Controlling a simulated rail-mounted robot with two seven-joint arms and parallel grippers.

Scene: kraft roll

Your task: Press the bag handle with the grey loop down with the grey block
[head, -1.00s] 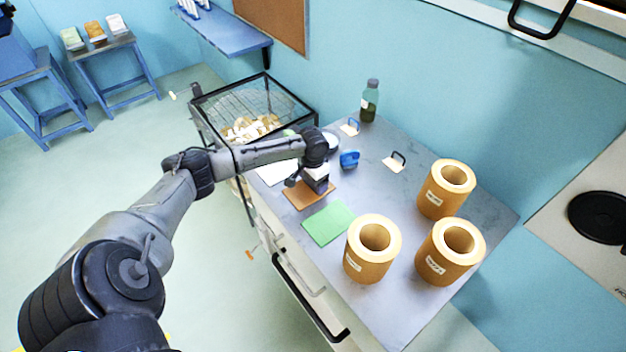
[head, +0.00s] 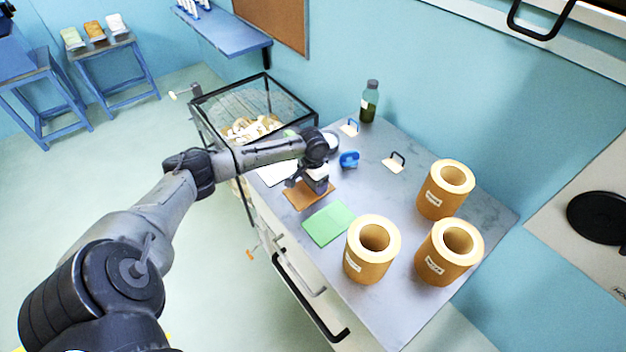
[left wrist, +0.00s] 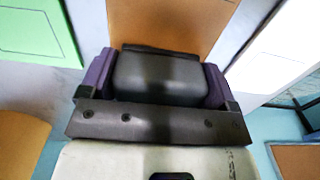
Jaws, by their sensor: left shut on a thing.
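My left gripper (head: 312,184) reaches in from the left, over a brown mat (head: 319,189) on the grey table. In the left wrist view it is shut on a dark grey block (left wrist: 158,77), held between two purple fingers. I cannot tell whether the block touches the mat. The bag handle with the grey loop (head: 397,157) stands on a cream patch in the table's back right part, apart from the gripper. Another handle with a bluish loop (head: 352,124) is farther back, near the bottle. My right gripper is not in view.
A blue object (head: 349,160) stands just right of the gripper. A green mat (head: 328,224) lies nearer. Several kraft rolls stand at the right, one being this roll (head: 372,262). A bottle (head: 370,102) stands at the back. A wire-framed bin (head: 291,103) stands beyond the table's left end.

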